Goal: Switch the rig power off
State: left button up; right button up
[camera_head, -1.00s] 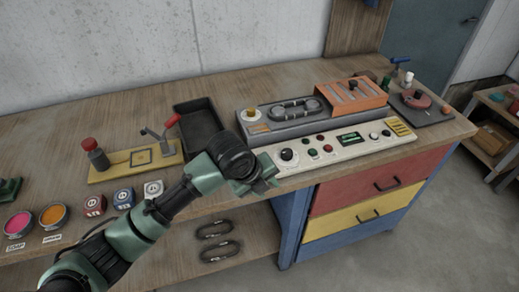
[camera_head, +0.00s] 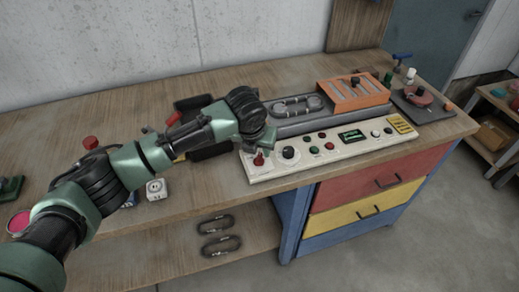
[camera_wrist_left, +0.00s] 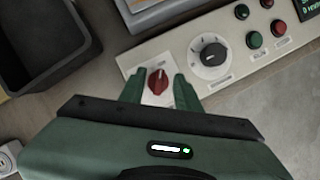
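The control panel (camera_head: 340,145) is a long pale box on the bench with knobs, buttons and a small green-lit display (camera_head: 353,135). At its left end is a red rotary switch (camera_head: 258,159), which also shows in the left wrist view (camera_wrist_left: 157,81). In the wrist view my left gripper (camera_wrist_left: 155,84) is open, with one green finger on each side of the red switch. I cannot tell whether the fingers touch it. In the head view the gripper (camera_head: 262,142) is just above the panel's left end. My right gripper is out of view.
A black dial (camera_wrist_left: 213,54) and red and green buttons sit right of the switch. Behind the panel is a grey rig with an orange rack (camera_head: 352,94). A dark tray (camera_wrist_left: 40,40) lies to the left. Drawers (camera_head: 380,180) are below the bench.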

pick_arm(q)
jog(key=shift+x, duration=1.15)
jog(key=shift+c, duration=0.3)
grip_shut()
